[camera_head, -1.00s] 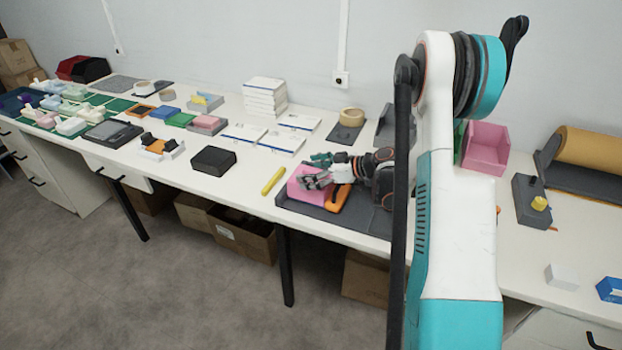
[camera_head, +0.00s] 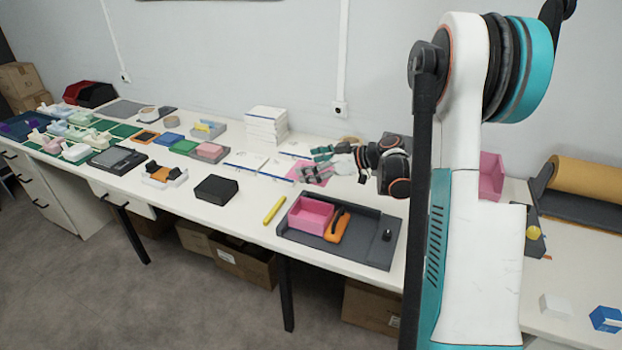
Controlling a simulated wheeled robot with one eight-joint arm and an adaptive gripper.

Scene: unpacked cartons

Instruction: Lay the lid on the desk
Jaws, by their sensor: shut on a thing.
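My gripper (camera_head: 314,173) is shut on the pink lid (camera_head: 342,166), a flat pink piece partly hidden behind my fingers. The lid appears over the back part of the desk (camera_head: 245,211), beyond the grey tray; whether it touches the surface I cannot tell. The pink box (camera_head: 309,215) stands open in the left part of the grey tray, its hollow inside showing. My gripper is behind and above this box, apart from it.
In the grey tray (camera_head: 368,250), an orange and black tool (camera_head: 337,226) lies beside the box. A yellow marker (camera_head: 274,210) and a black box (camera_head: 216,190) are to the left. White flat boxes (camera_head: 246,161) and a white stack (camera_head: 267,125) are near my gripper.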

